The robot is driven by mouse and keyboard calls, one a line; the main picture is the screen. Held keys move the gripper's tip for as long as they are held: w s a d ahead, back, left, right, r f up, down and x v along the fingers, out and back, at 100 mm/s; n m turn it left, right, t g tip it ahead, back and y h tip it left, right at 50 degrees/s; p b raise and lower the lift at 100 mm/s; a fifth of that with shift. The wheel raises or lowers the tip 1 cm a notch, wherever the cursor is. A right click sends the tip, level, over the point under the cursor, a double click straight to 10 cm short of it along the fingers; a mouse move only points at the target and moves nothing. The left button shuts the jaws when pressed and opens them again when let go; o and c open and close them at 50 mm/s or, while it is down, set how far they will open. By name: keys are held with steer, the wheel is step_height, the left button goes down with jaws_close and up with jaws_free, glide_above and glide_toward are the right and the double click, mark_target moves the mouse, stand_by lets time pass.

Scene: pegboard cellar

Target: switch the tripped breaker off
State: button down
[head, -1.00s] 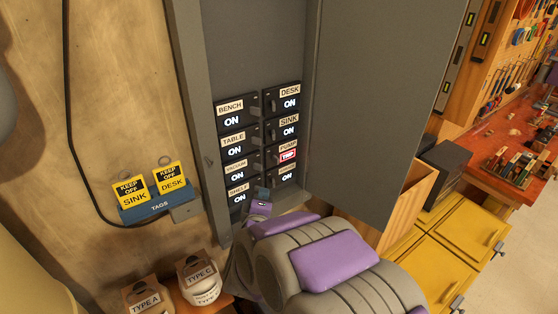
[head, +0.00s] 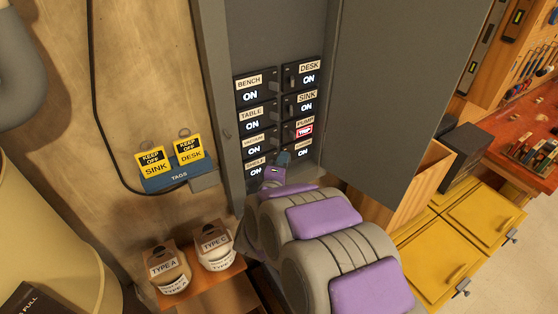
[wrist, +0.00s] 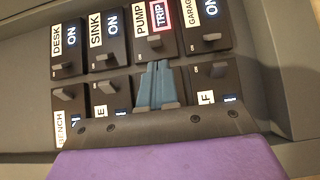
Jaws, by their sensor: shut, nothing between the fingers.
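The pump breaker (head: 304,131) shows a red-framed TRIP sign in the right column of the panel; it also shows in the wrist view (wrist: 160,17). Its small grey lever (wrist: 163,47) sticks out just beyond my fingertips. My gripper (head: 284,158) is shut and empty, with its blue fingertips just below the pump breaker in the head view. In the wrist view my gripper (wrist: 157,70) points at the pump lever; I cannot tell if they touch. My fingers and wrist hide part of the lower left-column breakers.
The sink breaker (wrist: 106,35) and garage breaker (wrist: 210,25) flank the pump breaker, both reading ON. The open grey cabinet door (head: 390,100) stands right of the panel. A blue tag holder (head: 180,178) with yellow tags hangs left. Jars (head: 214,245) stand below left.

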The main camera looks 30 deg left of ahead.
mark_target(291, 138)
steer(key=x, duration=0.5)
steer(key=shift+w+r, duration=0.1)
steer(key=shift+w, duration=0.1)
steer(key=shift+w+a+p, duration=0.3)
steer(key=shift+w+a, duration=0.2)
steer(key=shift+w, duration=0.2)
steer(key=shift+d, duration=0.4)
steer(key=shift+n+y+b, duration=0.3)
steer(key=shift+y, duration=0.1)
